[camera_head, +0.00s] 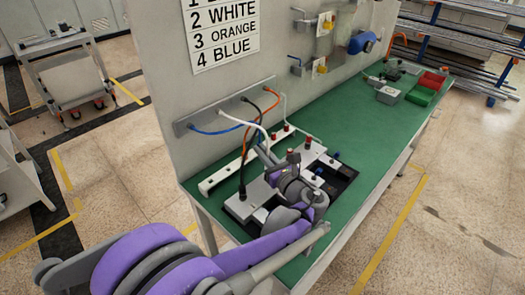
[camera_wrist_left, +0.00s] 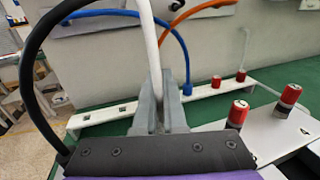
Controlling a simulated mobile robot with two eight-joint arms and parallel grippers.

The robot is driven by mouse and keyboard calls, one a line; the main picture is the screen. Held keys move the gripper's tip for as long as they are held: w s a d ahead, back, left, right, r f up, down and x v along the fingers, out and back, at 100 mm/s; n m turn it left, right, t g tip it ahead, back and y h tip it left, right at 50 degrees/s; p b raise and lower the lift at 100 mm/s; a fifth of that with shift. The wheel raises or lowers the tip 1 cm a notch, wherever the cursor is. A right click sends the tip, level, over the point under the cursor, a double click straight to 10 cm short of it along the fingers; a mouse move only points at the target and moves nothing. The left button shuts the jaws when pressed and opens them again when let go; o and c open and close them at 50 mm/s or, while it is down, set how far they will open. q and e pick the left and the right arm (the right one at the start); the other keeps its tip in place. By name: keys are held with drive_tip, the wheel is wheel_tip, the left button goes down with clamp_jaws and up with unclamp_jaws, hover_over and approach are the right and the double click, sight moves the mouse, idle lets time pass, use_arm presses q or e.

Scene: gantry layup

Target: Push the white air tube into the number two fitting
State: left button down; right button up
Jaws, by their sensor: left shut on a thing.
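The white air tube (camera_head: 262,127) arches from the bar on the grey panel down to my left gripper (camera_head: 266,157). In the left wrist view the white tube (camera_wrist_left: 151,45) comes down between the fingers of the left gripper (camera_wrist_left: 160,108), which are shut on it. The tube's lower end is hidden by the fingers. Red-topped fittings (camera_wrist_left: 238,113) stand on a white block to the right of the fingers, with another (camera_wrist_left: 289,96) farther right. My right gripper is not in view.
A black tube (camera_wrist_left: 32,70) loops at left; a blue tube (camera_wrist_left: 187,62) runs down behind the fingers to a white rail (camera_wrist_left: 100,117). An orange tube (camera_head: 270,103) hangs nearby. The sign (camera_head: 222,32) lists 2 WHITE.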

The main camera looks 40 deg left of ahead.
use_arm(q)
drive_tip(key=shift+f+b, duration=0.35)
drive_tip(key=shift+f, duration=0.25)
drive_tip(key=c, duration=0.9)
unclamp_jaws()
drive_tip(key=shift+d, duration=0.1)
drive_tip(key=v, duration=1)
drive_tip(key=shift+s+d, duration=0.15)
drive_tip(key=shift+d, duration=0.15)
drive_tip(key=shift+s, duration=0.1)
